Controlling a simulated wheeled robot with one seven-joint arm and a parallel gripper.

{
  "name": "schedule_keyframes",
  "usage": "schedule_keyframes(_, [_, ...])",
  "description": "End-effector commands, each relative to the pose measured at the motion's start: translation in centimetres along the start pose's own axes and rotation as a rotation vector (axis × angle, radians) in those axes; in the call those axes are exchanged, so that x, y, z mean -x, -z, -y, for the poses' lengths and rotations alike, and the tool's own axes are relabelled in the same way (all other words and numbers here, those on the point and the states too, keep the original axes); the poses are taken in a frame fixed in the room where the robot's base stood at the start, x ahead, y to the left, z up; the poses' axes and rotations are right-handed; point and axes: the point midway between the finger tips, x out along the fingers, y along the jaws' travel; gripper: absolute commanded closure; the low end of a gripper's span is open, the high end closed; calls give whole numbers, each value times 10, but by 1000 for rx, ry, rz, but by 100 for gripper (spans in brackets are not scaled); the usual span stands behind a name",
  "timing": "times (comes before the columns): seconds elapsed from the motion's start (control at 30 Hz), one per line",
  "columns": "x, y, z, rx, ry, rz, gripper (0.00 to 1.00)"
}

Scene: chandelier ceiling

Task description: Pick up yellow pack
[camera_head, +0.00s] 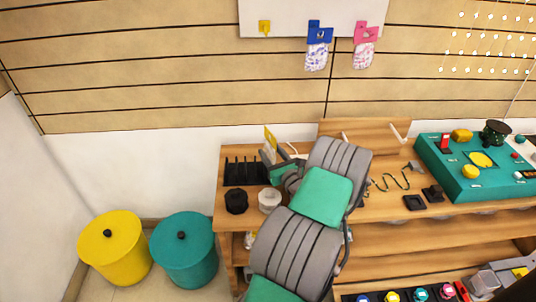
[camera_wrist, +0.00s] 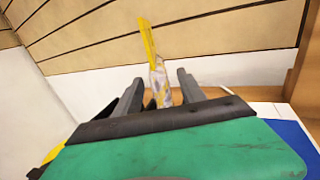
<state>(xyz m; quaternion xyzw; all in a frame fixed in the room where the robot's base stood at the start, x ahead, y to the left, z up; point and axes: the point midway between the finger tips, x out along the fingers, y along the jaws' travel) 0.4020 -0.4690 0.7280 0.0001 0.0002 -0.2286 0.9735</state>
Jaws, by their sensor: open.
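The yellow pack has a flat yellow top (camera_wrist: 147,38) and a pale patterned lower part (camera_wrist: 160,84). In the wrist view it stands upright between the two fingers of my gripper (camera_wrist: 160,77), with a gap visible on each side. My gripper is open around it. In the head view the yellow top (camera_head: 270,136) shows at the end of my gripper (camera_head: 272,153), above the back left of the wooden desk (camera_head: 228,212). The pack's lower end is hidden by my gripper.
A black rack (camera_head: 243,172), a black round container (camera_head: 236,201) and a white one (camera_head: 269,200) stand beside my arm. A teal panel (camera_head: 460,197) is at right.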

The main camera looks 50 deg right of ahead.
Motion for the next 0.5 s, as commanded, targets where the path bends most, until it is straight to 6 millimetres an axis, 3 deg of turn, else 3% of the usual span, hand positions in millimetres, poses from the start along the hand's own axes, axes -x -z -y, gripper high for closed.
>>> schedule_keyframes(0.2, [-38, -1, -1, 1, -3, 1, 53])
schedule_keyframes(0.5, [-44, -2, -1, -1, -3, 1, 56])
